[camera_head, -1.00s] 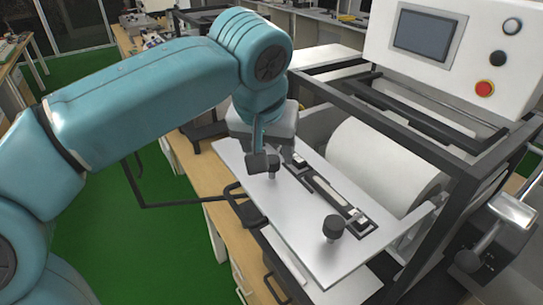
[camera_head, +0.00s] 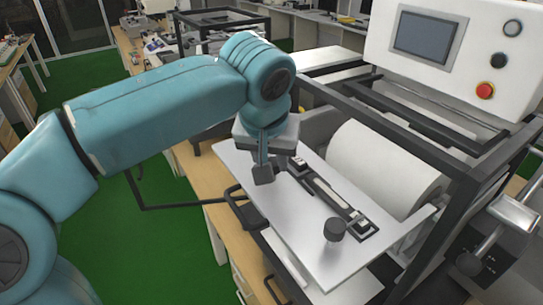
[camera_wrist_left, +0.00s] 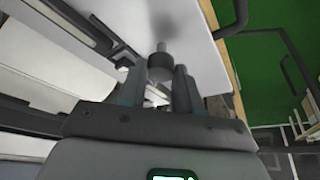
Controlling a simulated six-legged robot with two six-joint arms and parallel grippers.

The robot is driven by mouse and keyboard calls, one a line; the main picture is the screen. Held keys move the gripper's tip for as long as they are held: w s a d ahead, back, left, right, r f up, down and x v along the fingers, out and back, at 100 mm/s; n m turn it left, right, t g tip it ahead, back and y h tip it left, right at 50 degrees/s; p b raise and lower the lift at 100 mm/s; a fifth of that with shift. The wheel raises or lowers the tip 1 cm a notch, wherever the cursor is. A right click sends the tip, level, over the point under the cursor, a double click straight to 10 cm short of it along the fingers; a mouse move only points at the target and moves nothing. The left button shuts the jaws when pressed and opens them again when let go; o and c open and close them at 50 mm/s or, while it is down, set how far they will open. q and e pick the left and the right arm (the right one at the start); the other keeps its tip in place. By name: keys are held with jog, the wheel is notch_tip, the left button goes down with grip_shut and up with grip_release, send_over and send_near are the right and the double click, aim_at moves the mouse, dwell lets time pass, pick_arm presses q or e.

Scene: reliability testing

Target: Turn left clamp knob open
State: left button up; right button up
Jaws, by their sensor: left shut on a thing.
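My left gripper (camera_head: 264,172) points down over the left end of the silver clamp plate (camera_head: 287,235). In the left wrist view the dark round left clamp knob (camera_wrist_left: 160,68) sits on its stem between the two fingers of the gripper (camera_wrist_left: 162,86), which is shut on it. In the head view the finger and wrist hide this knob. A second dark knob (camera_head: 334,231) stands upright near the plate's front right end, clear of the gripper. A black-framed clamp bar (camera_head: 325,192) lies along the plate. My right gripper is not in view.
A large white roller (camera_head: 385,165) lies right behind the plate, inside a dark metal frame (camera_head: 425,150). A white control box (camera_head: 455,50) with a screen and red button stands at upper right. A silver lever (camera_head: 497,230) is at far right. Green floor is open at left.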

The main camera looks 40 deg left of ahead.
pick_arm(q)
jog(key=n, duration=0.2)
jog(key=n+g+y, duration=0.1)
jog(key=n, duration=0.1)
jog(key=shift+w+d+n+y, duration=0.1)
jog(key=shift+w+n+y, duration=0.05)
jog(key=shift+n+y, duration=0.15)
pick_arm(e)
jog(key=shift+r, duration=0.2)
pick_arm(q)
jog(key=n+g+p, duration=0.1)
jog(key=n, duration=0.3)
jog(key=shift+w+y, duration=0.1)
jog(key=shift+y, duration=0.3)
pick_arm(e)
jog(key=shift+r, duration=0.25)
pick_arm(q)
jog(key=shift+n, duration=0.3)
